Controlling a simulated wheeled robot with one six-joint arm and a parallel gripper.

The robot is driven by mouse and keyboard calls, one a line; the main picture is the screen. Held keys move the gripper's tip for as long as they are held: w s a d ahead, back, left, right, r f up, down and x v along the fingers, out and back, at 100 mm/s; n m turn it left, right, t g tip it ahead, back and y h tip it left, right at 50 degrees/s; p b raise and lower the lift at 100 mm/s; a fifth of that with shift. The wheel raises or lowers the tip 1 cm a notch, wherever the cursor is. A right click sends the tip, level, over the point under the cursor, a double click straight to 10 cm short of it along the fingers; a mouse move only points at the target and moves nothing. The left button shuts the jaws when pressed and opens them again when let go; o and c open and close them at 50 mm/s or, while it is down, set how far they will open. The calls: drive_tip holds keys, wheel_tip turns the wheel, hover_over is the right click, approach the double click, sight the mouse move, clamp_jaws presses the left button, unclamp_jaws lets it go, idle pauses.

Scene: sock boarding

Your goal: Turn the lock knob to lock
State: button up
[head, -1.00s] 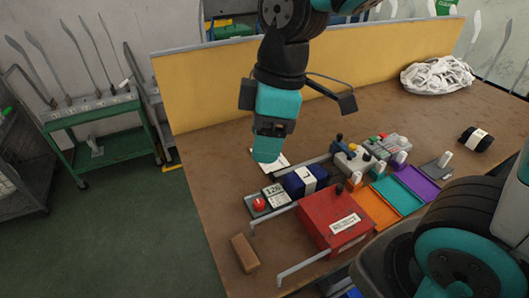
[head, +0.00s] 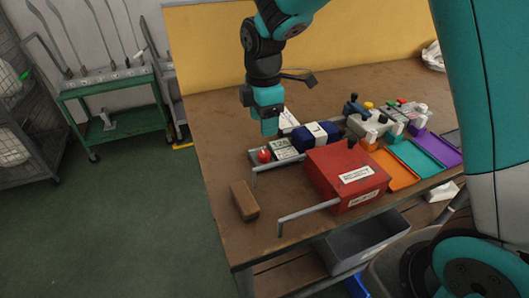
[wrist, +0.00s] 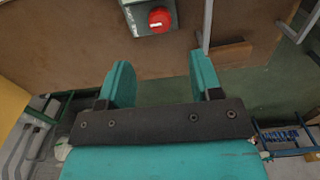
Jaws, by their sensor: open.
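A round red knob (head: 264,155) sits on a small grey panel at the table's left side, beside a panel with a number display (head: 285,148). In the wrist view the red knob (wrist: 160,19) bears a white mark and lies beyond the fingers, near the top edge. A black knob (head: 351,144) stands on top of a red box (head: 335,180). I cannot tell which is the lock knob. My gripper (head: 268,130) is open and empty, with teal fingers, above and apart from the red knob. The fingers also show in the wrist view (wrist: 162,72).
A brown block (head: 244,200) lies near the left table edge. A navy roll (head: 317,136), grey clamp-like devices (head: 370,125) and coloured trays (head: 415,157) stand to the right. A yellow panel (head: 350,45) bounds the back.

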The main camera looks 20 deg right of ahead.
sight(264, 153)
wheel_tip(264, 153, down, 10)
drive_tip(key=shift+r, duration=0.1)
drive_tip(key=c, duration=0.9)
drive_tip(key=shift+r+m+p, duration=0.15)
drive_tip(key=shift+m+p, duration=0.25)
drive_tip(key=shift+m, duration=0.6)
drive_tip(key=shift+c, duration=0.2)
drive_tip(key=shift+m, duration=0.6)
drive_tip(key=o, duration=0.9)
drive_tip(key=shift+o, duration=0.2)
